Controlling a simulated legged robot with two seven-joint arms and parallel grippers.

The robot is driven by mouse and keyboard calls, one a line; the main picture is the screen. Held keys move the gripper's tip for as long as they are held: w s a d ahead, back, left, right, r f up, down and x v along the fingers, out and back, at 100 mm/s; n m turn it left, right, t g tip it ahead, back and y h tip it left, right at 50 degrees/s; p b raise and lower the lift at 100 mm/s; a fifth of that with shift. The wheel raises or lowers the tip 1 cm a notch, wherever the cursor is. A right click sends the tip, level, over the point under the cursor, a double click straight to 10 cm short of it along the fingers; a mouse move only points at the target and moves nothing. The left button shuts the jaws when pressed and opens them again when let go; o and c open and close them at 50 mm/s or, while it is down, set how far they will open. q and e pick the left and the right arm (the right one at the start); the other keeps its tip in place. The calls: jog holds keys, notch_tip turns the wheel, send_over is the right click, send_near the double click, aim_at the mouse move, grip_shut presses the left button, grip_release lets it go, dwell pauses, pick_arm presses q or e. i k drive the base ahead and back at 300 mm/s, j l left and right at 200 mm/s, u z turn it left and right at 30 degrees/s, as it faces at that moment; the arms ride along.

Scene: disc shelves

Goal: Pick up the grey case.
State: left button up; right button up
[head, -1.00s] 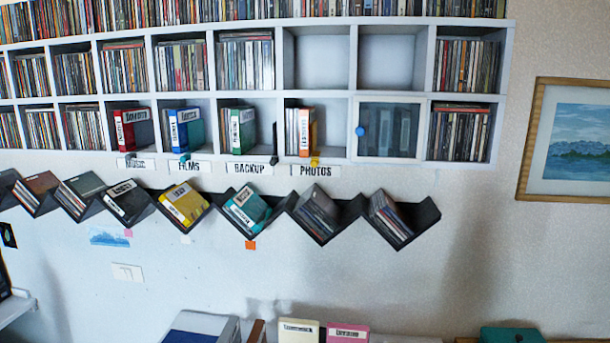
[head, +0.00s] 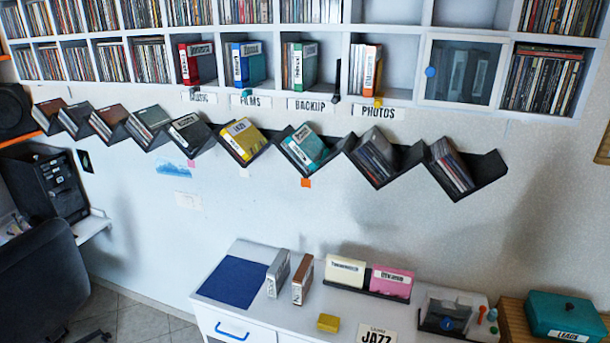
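The grey case (head: 278,273) stands upright on the white cabinet top, just right of a dark blue mat (head: 233,281). A brown case (head: 303,279) stands close to its right, with a narrow gap between them. Neither of my grippers is in the head view.
A yellow block (head: 328,322) and a JAZZ card (head: 377,335) lie near the front. Cream (head: 345,271) and pink (head: 391,282) cases sit in a dark holder behind. A clear-lidded box (head: 447,313) and teal box (head: 565,316) are to the right. The zigzag shelf (head: 490,168) hangs above.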

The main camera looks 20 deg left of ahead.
aim_at(278, 273)
jog(key=i+j+u, duration=0.1)
jog(key=i+j, duration=0.15)
jog(key=j, duration=0.3)
jog(key=i+j+u, duration=0.1)
jog(key=i+j, duration=0.2)
jog(key=j, duration=0.25)
jog(key=i+j+u, duration=0.1)
jog(key=i+j, duration=0.2)
jog(key=j, duration=0.25)
jog(key=i+j+u, duration=0.1)
jog(key=i+j, duration=0.2)
jog(key=j, duration=0.2)
jog(key=i+j+u, duration=0.1)
jog(key=i+j, duration=0.25)
jog(key=j, duration=0.1)
